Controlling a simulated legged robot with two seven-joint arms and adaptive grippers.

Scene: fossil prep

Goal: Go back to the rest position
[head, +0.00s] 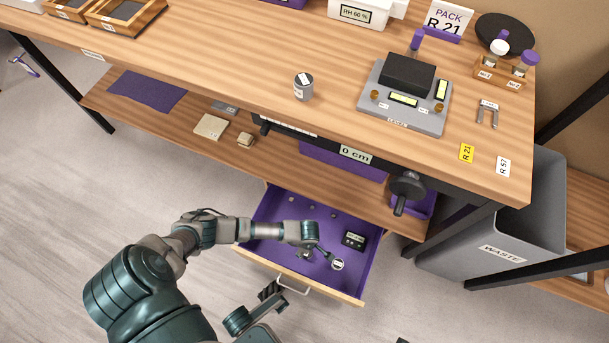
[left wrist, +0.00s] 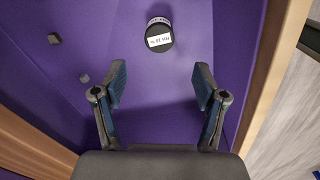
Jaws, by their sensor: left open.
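My left gripper (head: 318,253) is over the open purple-lined drawer (head: 268,222), below the bench. In the left wrist view, its two fingers (left wrist: 160,88) are spread apart with nothing between them. A dark round container (head: 338,264) with a white label lies in the drawer beside the gripper. It also shows ahead of the fingertips in the left wrist view (left wrist: 159,36), apart from them. A dark part that looks like my right gripper (head: 270,291) is in front of the drawer, near its handle; its jaws are not clear.
The drawer also holds a small black device (head: 354,239) and several small lumps. The drawer front (head: 300,279) juts out from under the lower shelf (head: 190,132). A grey waste bin (head: 500,225) stands right. A black crank (head: 408,188) sticks out below the bench top (head: 240,55).

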